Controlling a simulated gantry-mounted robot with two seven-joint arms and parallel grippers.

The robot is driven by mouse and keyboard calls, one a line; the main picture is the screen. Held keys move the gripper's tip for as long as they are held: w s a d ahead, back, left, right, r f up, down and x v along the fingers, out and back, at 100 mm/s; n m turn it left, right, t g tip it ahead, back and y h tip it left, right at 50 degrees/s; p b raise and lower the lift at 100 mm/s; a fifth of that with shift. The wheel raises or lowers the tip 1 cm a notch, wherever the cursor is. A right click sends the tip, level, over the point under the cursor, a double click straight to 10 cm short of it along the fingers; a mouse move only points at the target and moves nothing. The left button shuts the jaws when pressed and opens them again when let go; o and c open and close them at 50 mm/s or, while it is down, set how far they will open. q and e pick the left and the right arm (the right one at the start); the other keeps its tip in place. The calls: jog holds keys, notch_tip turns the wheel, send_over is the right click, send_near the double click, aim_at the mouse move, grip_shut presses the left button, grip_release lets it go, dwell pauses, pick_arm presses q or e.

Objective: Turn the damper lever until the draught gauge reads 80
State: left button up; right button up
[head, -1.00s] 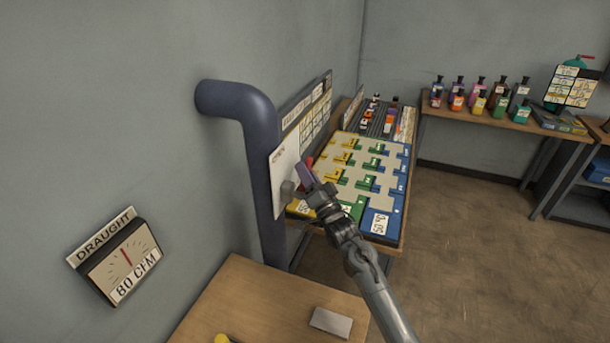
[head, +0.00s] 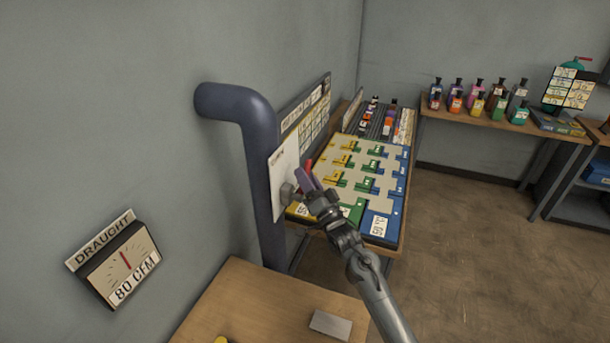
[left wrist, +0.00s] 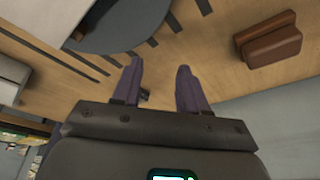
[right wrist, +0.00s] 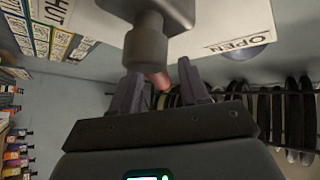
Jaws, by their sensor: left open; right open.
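The draught gauge (head: 123,262) hangs on the left wall, labelled DRAUGHT and 80 CFM. Its red needle points up and slightly left; the scale numbers are too small to read. The damper lever's red handle (head: 308,165) shows at the blue-grey duct's plate. In the right wrist view, its grey hub (right wrist: 147,45) is in front of the plate and the red handle end (right wrist: 160,81) shows between my fingers. My right gripper (head: 310,180) is open at the handle; contact cannot be told. My left gripper (left wrist: 160,80) is open and empty, outside the head view.
The duct (head: 262,170) bends down from the wall. A wooden table (head: 255,300) with a grey block (head: 331,325) stands below. A board of coloured pieces (head: 335,200) lies behind my right gripper. Several bottles (head: 480,100) stand on the back bench. Floor at right is clear.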

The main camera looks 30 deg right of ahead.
pick_arm(q)
jog(key=shift+a, duration=0.15)
pick_arm(e)
jog(key=v, duration=0.9)
jog(key=shift+s, duration=0.25)
pick_arm(q)
jog(key=shift+r, duration=0.1)
pick_arm(e)
jog(key=shift+f, duration=0.1)
